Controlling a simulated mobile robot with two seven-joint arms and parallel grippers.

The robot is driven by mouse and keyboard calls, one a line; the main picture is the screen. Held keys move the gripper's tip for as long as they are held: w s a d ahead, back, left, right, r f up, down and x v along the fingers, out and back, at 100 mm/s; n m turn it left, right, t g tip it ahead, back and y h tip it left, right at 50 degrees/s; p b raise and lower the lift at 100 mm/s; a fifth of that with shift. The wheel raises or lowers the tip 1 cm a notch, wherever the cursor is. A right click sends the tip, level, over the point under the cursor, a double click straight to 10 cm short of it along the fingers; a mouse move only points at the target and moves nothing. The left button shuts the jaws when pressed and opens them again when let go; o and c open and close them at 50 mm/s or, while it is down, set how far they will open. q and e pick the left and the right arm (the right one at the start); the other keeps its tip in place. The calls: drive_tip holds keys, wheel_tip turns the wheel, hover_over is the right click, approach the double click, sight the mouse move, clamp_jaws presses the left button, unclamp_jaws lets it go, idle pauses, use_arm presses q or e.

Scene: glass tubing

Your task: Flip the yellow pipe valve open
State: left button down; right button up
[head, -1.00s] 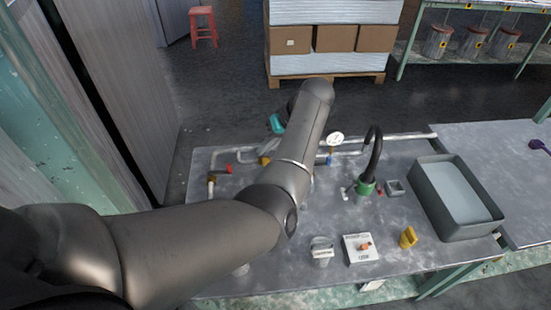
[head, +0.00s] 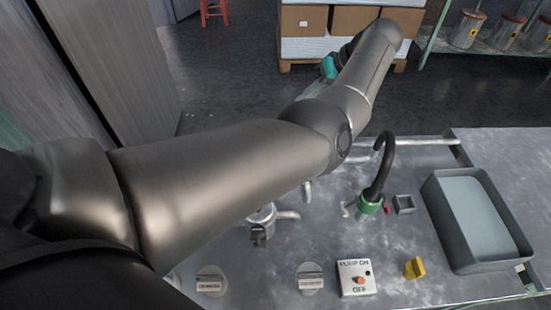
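The pipe valve on the back piping is not visible; my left arm covers that part of the bench. Only the right end of the rear grey pipe (head: 425,141) shows. A small yellow piece (head: 414,268), like a handle or knob, stands on the front of the bench; I cannot tell whether it belongs to any pipe. My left arm crosses from lower left to upper right. A teal part (head: 328,67) shows by its far end, beyond the bench's back edge; the fingers are hidden behind the arm. My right gripper is not in view.
A black curved spout on a green base (head: 370,203) rises right of my arm. A grey basin (head: 475,225) is at the right. A white pump switch box (head: 355,278), a labelled knob (head: 310,278) and a metal fitting (head: 262,225) are on the bench (head: 330,235). Boxes (head: 355,20) stand behind.

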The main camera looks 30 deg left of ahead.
use_arm(q)
wheel_tip(320, 180, down, 18)
drive_tip(key=b, duration=1.7)
drive_tip(key=shift+s+r, duration=0.2)
drive_tip(key=shift+s, duration=0.25)
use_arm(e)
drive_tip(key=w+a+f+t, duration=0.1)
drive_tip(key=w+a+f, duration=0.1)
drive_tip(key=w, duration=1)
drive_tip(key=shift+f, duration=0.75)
use_arm(q)
drive_tip(key=s+a+f+b, duration=0.3)
drive_tip(key=a+f, duration=0.5)
drive_tip(key=a, duration=0.1)
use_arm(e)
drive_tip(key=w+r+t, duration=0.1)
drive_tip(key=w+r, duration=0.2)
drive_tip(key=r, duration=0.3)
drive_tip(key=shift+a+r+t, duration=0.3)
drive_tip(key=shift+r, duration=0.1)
